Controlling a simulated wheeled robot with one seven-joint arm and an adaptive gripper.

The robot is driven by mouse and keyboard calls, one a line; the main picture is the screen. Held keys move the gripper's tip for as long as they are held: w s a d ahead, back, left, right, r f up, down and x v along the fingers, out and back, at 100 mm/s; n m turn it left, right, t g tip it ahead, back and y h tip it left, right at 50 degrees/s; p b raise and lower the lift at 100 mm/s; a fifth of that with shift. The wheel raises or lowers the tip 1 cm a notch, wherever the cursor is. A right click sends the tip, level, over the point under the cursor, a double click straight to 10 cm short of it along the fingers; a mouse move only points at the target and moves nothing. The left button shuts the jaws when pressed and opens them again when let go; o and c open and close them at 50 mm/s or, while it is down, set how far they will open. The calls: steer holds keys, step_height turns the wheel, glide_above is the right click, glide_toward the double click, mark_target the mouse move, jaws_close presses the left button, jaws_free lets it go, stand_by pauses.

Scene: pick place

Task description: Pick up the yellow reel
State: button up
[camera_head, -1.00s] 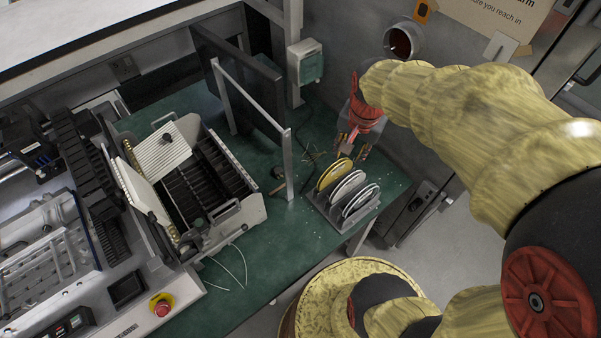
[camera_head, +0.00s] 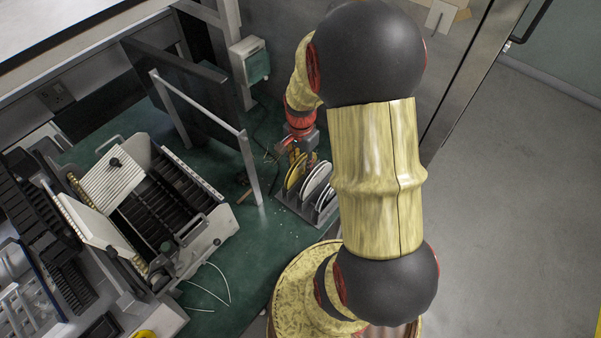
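The yellow reel (camera_head: 293,176) stands on edge in a grey rack on the green bench, leftmost in a row of reels. My gripper (camera_head: 302,160) points down just above the top of the rack, close to the upper edge of the yellow reel. Its two fingers look apart. I cannot tell whether the reel's rim is between them, and no contact is clear. White-faced reels (camera_head: 316,180) stand just right of the yellow one. My arm hides the area right of the rack.
The grey rack (camera_head: 291,204) sits near the bench's front right edge. A metal frame post (camera_head: 249,168) stands close on its left. An open machine with a slotted tray (camera_head: 165,210) fills the left. Loose white cable (camera_head: 212,290) lies on the green bench.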

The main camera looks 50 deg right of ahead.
step_height(320, 180, down, 2)
steer(key=shift+r, duration=0.1)
steer(key=shift+c, duration=0.6)
steer(key=c, duration=0.7)
jaws_close()
